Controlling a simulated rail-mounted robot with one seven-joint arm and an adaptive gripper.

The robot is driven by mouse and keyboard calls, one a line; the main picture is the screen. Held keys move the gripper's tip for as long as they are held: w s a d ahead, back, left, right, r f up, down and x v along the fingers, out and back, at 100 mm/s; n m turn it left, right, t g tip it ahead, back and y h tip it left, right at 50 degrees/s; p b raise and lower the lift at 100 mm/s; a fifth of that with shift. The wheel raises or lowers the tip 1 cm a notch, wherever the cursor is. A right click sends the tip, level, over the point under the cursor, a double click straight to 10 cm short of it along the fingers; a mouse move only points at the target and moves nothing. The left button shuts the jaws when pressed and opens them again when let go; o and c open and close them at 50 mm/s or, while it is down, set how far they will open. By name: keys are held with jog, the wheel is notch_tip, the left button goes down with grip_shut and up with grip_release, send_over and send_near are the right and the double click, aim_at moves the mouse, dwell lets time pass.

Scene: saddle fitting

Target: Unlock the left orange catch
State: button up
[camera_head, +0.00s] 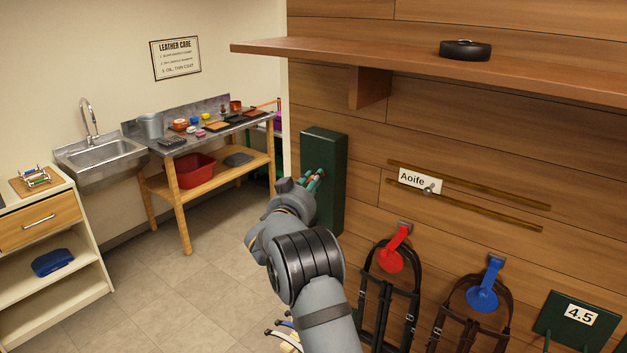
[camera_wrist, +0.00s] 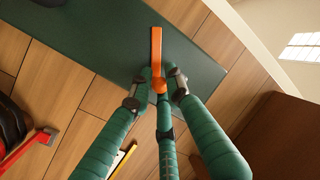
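An orange catch (camera_wrist: 156,48), a long flat bar with a rounded end, lies on the dark green cabinet (camera_wrist: 88,38) in the wrist view. The cabinet also hangs on the plank wall in the head view (camera_head: 323,143). No second catch shows, so I cannot tell whether this is the left one. My gripper (camera_wrist: 160,78) has three green fingers, with tips close around the rounded end of the catch. Whether they press on it is unclear. In the head view my gripper (camera_head: 313,181) is at the cabinet's front and no catch can be made out.
A wooden shelf (camera_head: 420,61) juts out above the cabinet and holds a black round object (camera_head: 465,50). To the right are an Aoife name plate (camera_head: 412,179) and bridles on a red hook (camera_head: 393,258) and a blue hook (camera_head: 483,295). Open floor (camera_head: 190,290) lies to the left.

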grip_shut()
dwell(0.4)
